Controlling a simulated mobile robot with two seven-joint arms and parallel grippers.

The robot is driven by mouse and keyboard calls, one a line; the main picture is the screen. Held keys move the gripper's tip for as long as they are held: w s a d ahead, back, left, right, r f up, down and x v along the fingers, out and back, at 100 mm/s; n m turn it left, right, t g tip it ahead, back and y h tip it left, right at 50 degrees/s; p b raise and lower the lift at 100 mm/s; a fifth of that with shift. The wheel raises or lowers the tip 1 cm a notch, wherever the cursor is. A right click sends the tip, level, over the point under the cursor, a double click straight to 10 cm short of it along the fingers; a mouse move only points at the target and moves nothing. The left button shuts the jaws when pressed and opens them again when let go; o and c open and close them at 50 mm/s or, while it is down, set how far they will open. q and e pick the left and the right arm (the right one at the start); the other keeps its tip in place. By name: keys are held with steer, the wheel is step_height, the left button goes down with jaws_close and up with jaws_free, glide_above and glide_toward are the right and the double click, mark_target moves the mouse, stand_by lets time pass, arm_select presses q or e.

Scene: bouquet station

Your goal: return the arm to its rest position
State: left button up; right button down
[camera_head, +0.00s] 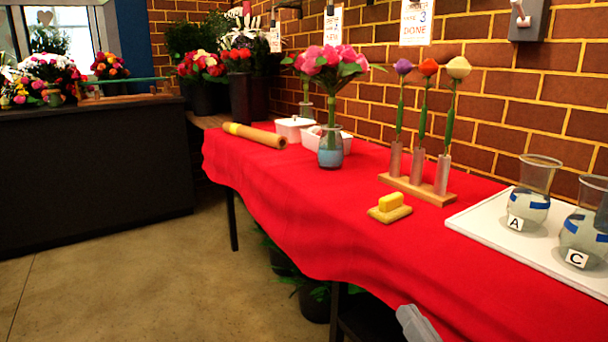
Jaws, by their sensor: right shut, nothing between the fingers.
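My right gripper (416,323) shows only as a pale grey tip at the bottom edge, in front of the red-covered table (330,215). It is shut and holds nothing that I can see. The rest of my right arm is out of the picture. My left gripper is not in view.
A wooden stand (420,189) holds three single flowers in clear tubes. A yellow block (390,205) lies before it. Glass vases A (528,205) and C (583,235) stand on a white tray (480,220). A vase (330,150) holds pink flowers. The table's front left is clear.

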steer(key=s+a+f+n+g, duration=0.1)
steer(key=s+a+f+g, duration=0.1)
steer(key=s+f+g, duration=0.5)
steer(key=s+a+f+n+g, duration=0.15)
steer(key=s+f, duration=0.35)
steer(key=f, duration=0.5)
arm_select(q)
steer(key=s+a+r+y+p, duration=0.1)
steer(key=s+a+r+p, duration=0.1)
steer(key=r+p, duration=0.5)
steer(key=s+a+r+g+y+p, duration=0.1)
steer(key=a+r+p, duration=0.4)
steer(key=p, duration=1.5)
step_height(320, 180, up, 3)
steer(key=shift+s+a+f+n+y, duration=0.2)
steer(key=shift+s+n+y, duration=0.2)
arm_select(e)
steer(key=s+d+r+h, duration=0.1)
steer(key=d+r, duration=0.2)
steer(key=r, duration=0.4)
steer(key=s+d+r+h, duration=0.2)
steer(key=d+r, duration=0.2)
steer(key=r, duration=0.3)
steer(key=shift+s+r+m, duration=0.2)
steer(key=shift+m, duration=0.15)
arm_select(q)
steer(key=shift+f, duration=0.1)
arm_select(e)
steer(key=shift+f, duration=0.1)
